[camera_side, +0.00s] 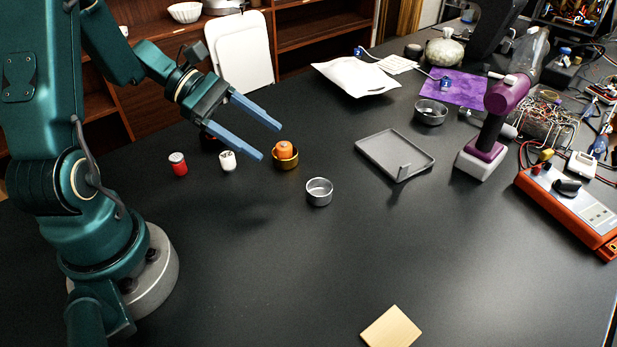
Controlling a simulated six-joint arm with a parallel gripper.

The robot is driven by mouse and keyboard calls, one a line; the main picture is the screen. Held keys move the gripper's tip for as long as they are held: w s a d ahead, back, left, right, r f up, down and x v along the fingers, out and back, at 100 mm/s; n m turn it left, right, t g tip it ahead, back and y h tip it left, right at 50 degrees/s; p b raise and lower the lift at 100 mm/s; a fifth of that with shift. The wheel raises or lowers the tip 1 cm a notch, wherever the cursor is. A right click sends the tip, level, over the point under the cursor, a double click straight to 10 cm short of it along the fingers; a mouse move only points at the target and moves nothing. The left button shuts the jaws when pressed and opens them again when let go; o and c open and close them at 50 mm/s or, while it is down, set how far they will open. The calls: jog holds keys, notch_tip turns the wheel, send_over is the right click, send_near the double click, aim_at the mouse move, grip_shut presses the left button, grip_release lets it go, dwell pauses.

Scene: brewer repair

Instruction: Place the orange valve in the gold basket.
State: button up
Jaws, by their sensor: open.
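The orange valve (285,149) is a small orange cylinder. It sits in the gold basket (286,164), a short round cup on the black table, with its top showing above the rim. My gripper (271,141) is open, with two blue fingers spread apart. It is empty. In the picture its fingertips lie just left of and above the valve; I cannot tell the exact height between them. The valve's lower part is hidden by the basket wall.
A silver cup (319,191) stands right of the basket. A white piece (227,160) and a red can-like piece (178,164) stand to the left. A grey tray (395,156) and a purple power tool (497,115) are further right. The table's front middle is clear, apart from a wooden block (391,328).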

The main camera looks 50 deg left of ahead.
jog(key=s+d+r+m+y, duration=0.3)
jog(key=s+m+y, duration=0.1)
jog(key=m, duration=0.6)
jog(key=s+d+r+m+y, duration=0.3)
jog(key=s+m, duration=0.4)
jog(key=m, duration=0.4)
jog(key=r+y, duration=0.1)
jog(key=y, duration=0.1)
jog(key=shift+d+y, duration=0.3)
